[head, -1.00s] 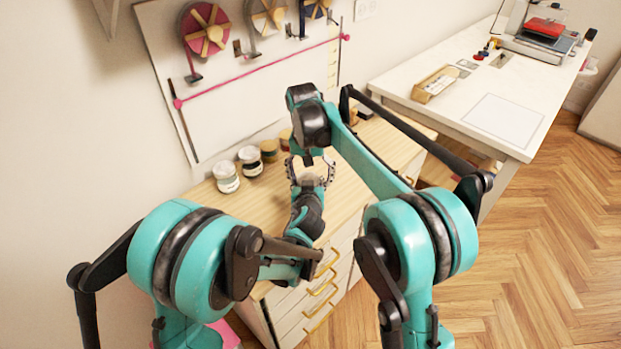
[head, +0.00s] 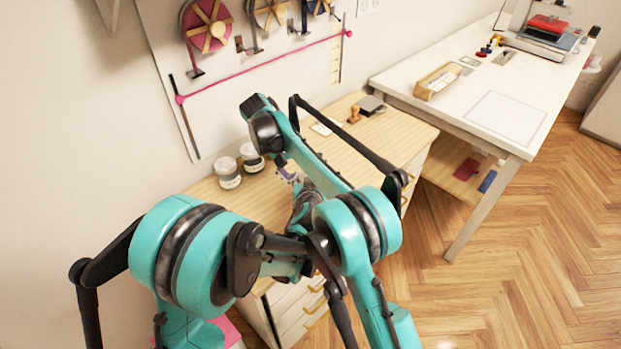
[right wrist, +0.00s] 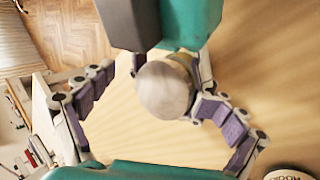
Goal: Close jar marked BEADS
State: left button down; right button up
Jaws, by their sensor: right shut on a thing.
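In the right wrist view a pale round lid (right wrist: 163,90) shows from above, with a tan strip of what looks like the jar (right wrist: 184,62) behind it. My right gripper (right wrist: 156,90) comes from the bottom, its purple-padded fingers on either side of the lid. My left gripper (right wrist: 172,68) comes from the top, its pale fingers around the jar. In the head view both grippers meet low over the desk, the right (head: 288,174) just above the left (head: 299,184). My arms hide the jar there, and no BEADS label is readable.
White-lidded jars (head: 228,173) (head: 252,158) stand on the wooden desk (head: 205,192) by the wall; one jar (right wrist: 290,174) shows in the wrist view. A stamp (head: 353,115) and dark pad (head: 372,105) lie at the far right end. A white table (head: 465,125) stands beyond.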

jog(key=shift+d+f+h, duration=0.2)
jog(key=shift+f+h, duration=0.1)
jog(key=shift+f, duration=0.35)
jog(key=shift+c, duration=0.5)
dwell(0.5)
jog(key=shift+o, duration=0.2)
jog(key=shift+r, duration=0.1)
jog(key=shift+d+h, duration=0.15)
jog(key=shift+h, duration=0.35)
jog(key=shift+s, duration=0.1)
dwell(0.4)
jog(key=shift+d+f+n+t+h, duration=0.15)
jog(key=shift+f+n+t, duration=0.15)
jog(key=shift+n+t, duration=0.4)
jog(key=shift+d+f+n+t+h, duration=0.15)
jog(key=shift+f+n+t, duration=0.15)
jog(key=shift+n+t, duration=0.35)
jog(key=shift+c, duration=0.8)
jog(key=shift+a+f+n, duration=0.1)
jog(key=shift+n, duration=0.35)
jog(key=shift+c, duration=0.7)
jog(key=o, duration=0.8)
